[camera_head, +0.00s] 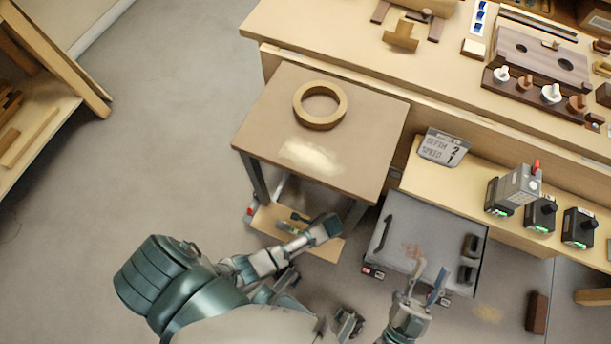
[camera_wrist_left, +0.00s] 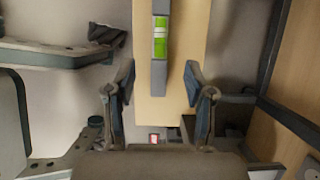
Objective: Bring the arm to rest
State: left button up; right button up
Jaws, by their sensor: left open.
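My right gripper (camera_head: 427,281) shows in the head view at the lower right, in front of the grey cart. Its two fingers are spread apart with nothing between them. My left arm (camera_head: 262,262) reaches in from the left, low beside the small table; I cannot clearly make out its fingers there. In the left wrist view my left gripper (camera_wrist_left: 160,92) is open, with no object gripped. Beyond its fingers lies a wooden board (camera_wrist_left: 184,60), and a grey spirit level with a green vial (camera_wrist_left: 160,38) lies along it.
The small table (camera_head: 262,115) carries a wooden ring (camera_head: 300,110) and a patch of pale dust. The grey cart (camera_head: 440,225) stands to its right. The bench (camera_head: 340,30) runs behind, with tools and chargers. A brown block (camera_head: 536,312) sits on the floor. Floor at left is clear.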

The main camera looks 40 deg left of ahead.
jog(key=shift+w, duration=0.1)
dwell(0.4)
